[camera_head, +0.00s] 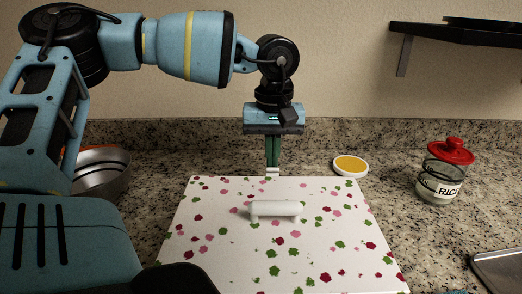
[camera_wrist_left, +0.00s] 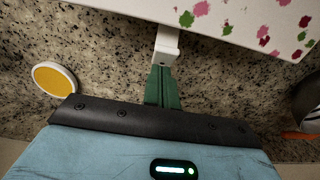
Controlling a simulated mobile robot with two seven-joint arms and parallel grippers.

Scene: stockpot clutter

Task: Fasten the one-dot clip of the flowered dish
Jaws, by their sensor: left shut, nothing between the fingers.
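The flowered dish (camera_head: 220,255) has a white top with pink, red and green blotches and a white bar handle (camera_head: 275,209) in its middle. A white clip (camera_wrist_left: 167,44) sticks out from its far edge; in the head view it is a small white piece (camera_head: 272,171). A small dark mark shows near the clip's end, too small to count dots surely. My left gripper (camera_head: 272,165) points down at the clip, its green fingers shut and empty. In the left wrist view its fingertips (camera_wrist_left: 161,69) are right at the clip's outer end; contact is unclear.
A yellow-topped white round dish (camera_head: 350,166) lies behind the flowered dish. A red-lidded rice jar (camera_head: 441,182) stands right. A metal bowl (camera_head: 100,172) is at left, partly behind my arm. A metal tray (camera_head: 500,268) is at lower right. A dark shelf (camera_head: 455,34) hangs above.

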